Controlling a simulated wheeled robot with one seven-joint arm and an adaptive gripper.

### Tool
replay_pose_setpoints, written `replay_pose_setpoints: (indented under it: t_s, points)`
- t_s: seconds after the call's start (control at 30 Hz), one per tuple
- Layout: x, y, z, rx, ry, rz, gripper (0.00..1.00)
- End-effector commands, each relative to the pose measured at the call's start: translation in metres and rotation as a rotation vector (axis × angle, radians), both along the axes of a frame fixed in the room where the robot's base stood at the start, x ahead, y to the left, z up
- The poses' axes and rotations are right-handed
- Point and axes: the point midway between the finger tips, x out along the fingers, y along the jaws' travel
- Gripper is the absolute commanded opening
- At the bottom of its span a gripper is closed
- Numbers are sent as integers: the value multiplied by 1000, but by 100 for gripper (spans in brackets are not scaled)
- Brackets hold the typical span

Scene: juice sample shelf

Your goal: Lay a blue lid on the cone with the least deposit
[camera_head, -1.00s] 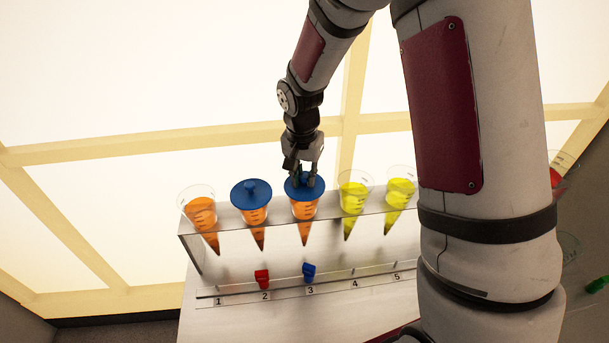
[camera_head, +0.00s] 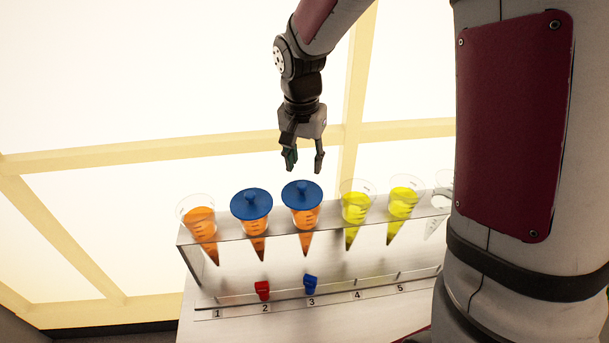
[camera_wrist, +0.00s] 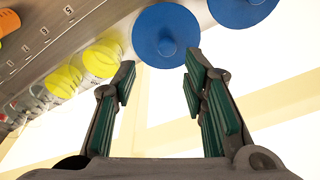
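The cone over number 1 (camera_head: 202,222) holds orange juice and has no lid. A blue lid (camera_head: 251,203) covers the orange cone over 2 (camera_head: 257,223). Another blue lid (camera_head: 301,194) covers the orange cone over 3 (camera_head: 306,217). It also shows in the wrist view (camera_wrist: 166,36). Two open cones hold yellow juice, over 4 (camera_head: 355,210) and 5 (camera_head: 402,205). My gripper (camera_head: 304,169) is open and empty, above the lid over 3 and apart from it. Deposits are too small to compare.
The rack (camera_head: 189,248) stands on a pale table. A red clip (camera_head: 262,290) sits at number 2 and a blue clip (camera_head: 310,283) at 3 on the front rail. A further, clear cone (camera_head: 438,208) is partly hidden by my arm. Lit window panels stand behind.

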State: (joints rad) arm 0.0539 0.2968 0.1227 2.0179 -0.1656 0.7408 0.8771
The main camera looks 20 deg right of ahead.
Motion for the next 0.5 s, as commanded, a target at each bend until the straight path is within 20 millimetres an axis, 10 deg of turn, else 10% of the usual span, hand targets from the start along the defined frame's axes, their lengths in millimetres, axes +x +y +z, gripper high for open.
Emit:
replay_pose_setpoints:
  t_s: [0.5]
  points:
    - [-33, -1, 73, -15, -55, 96, 40]
